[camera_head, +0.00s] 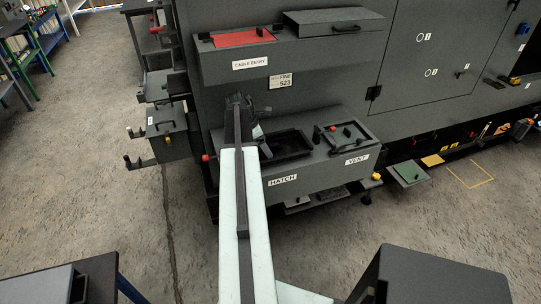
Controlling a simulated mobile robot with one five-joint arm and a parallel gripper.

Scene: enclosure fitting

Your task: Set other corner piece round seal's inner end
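My arm reaches forward from the bottom of the view to the dark enclosure. My gripper (252,112) is at the arm's far end, at the left of the ledge marked HATCH and below the box marked CABLE ENTRY. It is dark against dark, small and partly hidden by the arm, so I cannot tell whether it is open or holds something. I cannot make out a seal or a corner piece with certainty. The hatch opening (287,144) shows a dark recess with a raised rim, just right of the gripper.
The cable entry box (222,64) overhangs above, with a red panel (240,38) on top. The vent lid (345,136) with a handle is at the ledge's right. Small brackets (166,136) jut out at left.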

